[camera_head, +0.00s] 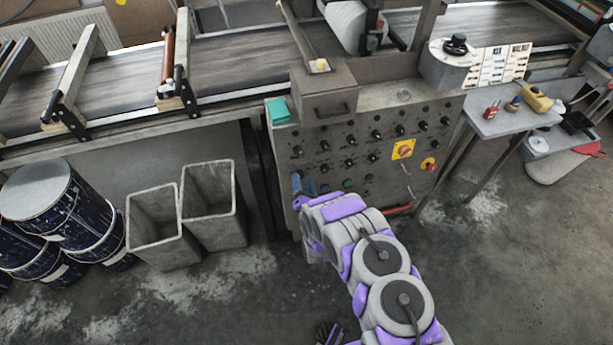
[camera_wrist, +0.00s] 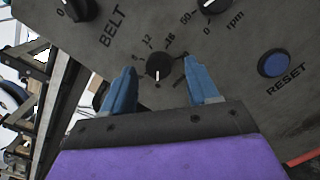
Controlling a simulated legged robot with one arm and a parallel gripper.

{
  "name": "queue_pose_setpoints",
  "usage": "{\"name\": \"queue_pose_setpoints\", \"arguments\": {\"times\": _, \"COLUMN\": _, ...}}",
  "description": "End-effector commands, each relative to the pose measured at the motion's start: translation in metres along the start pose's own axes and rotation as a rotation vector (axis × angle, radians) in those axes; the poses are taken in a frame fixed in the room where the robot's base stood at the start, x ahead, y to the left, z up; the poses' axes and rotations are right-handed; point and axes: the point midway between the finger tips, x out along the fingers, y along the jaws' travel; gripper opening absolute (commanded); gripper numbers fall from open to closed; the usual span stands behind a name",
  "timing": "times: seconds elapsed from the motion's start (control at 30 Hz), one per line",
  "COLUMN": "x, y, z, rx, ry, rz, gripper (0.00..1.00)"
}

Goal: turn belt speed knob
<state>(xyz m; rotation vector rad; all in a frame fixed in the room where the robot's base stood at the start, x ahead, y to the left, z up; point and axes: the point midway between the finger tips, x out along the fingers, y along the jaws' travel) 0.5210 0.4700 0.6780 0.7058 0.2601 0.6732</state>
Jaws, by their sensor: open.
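In the wrist view a small dark round knob (camera_wrist: 158,68) with a white pointer mark sits on the grey panel. I see a gap on both sides and cannot tell the remaining depth. In the head view my gripper (camera_head: 303,184) is at the lower left of the control panel (camera_head: 320,145), and my arm hides part of the panel's lower edge.
Close by in the wrist view are another dark knob (camera_wrist: 76,8), an rpm knob (camera_wrist: 213,5) and a blue RESET button (camera_wrist: 273,64). The panel carries several other knobs and a red stop button (camera_head: 429,164). Grey bins (camera_head: 212,205) stand left; a side table (camera_head: 505,122) stands right.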

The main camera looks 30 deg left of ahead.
Motion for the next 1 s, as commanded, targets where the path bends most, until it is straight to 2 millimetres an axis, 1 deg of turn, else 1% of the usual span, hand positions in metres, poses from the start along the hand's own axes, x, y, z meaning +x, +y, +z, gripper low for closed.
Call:
{"name": "queue_pose_setpoints", "arguments": {"times": 0.13, "x": 0.0062, "y": 0.003, "z": -0.0023, "rx": 0.0, "ry": 0.001, "rz": 0.001, "gripper": 0.59}}
{"name": "queue_pose_setpoints", "arguments": {"times": 0.43, "x": 0.0044, "y": 0.0028, "z": 0.0027, "rx": 0.005, "ry": -0.003, "rz": 0.003, "gripper": 0.59}}
{"name": "queue_pose_setpoints", "arguments": {"times": 0.7, "x": 0.0075, "y": 0.0032, "z": -0.002, "rx": 0.0, "ry": 0.0, "rz": 0.001, "gripper": 0.34}}
{"name": "queue_pose_setpoints", "arguments": {"times": 1.0, "x": 0.0071, "y": 0.0028, "z": -0.0017, "rx": 0.002, "ry": 0.001, "rz": 0.001, "gripper": 0.05}}
